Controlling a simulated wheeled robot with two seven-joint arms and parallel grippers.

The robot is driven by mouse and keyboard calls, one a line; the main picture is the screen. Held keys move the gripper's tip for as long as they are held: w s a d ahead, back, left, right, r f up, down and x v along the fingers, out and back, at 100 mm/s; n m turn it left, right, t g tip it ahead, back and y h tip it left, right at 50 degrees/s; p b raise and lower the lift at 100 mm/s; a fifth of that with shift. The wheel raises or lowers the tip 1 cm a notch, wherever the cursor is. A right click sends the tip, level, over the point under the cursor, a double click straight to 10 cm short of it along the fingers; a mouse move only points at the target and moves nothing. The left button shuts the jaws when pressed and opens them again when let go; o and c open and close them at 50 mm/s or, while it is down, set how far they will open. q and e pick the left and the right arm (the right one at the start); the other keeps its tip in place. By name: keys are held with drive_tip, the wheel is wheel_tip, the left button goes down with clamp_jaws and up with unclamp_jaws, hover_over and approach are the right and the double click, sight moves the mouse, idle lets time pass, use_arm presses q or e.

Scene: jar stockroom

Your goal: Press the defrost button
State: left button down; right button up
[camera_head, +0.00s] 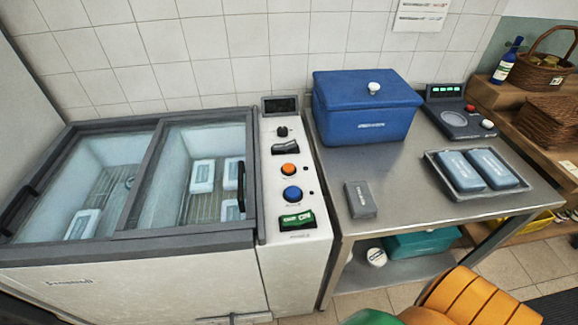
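A white control panel (268,209) stands at the right end of the chest freezer (125,270). On it, from back to front, are a small dark display (280,104), a black knob (282,131), a dark switch or handle (285,148), an orange round button (288,169), a blue round button (292,194) and a green switch (297,220). The labels are too small to read, so I cannot tell which one is the defrost button. Neither of my grippers is in view, and nothing covers the buttons.
A steel table (400,205) to the right holds a blue box (365,110), a grey block (360,200), a tray (455,193) with blue packs, and a scale-like device (462,122). An orange ribbed object (470,300) shows at the bottom. The space above the panel is clear.

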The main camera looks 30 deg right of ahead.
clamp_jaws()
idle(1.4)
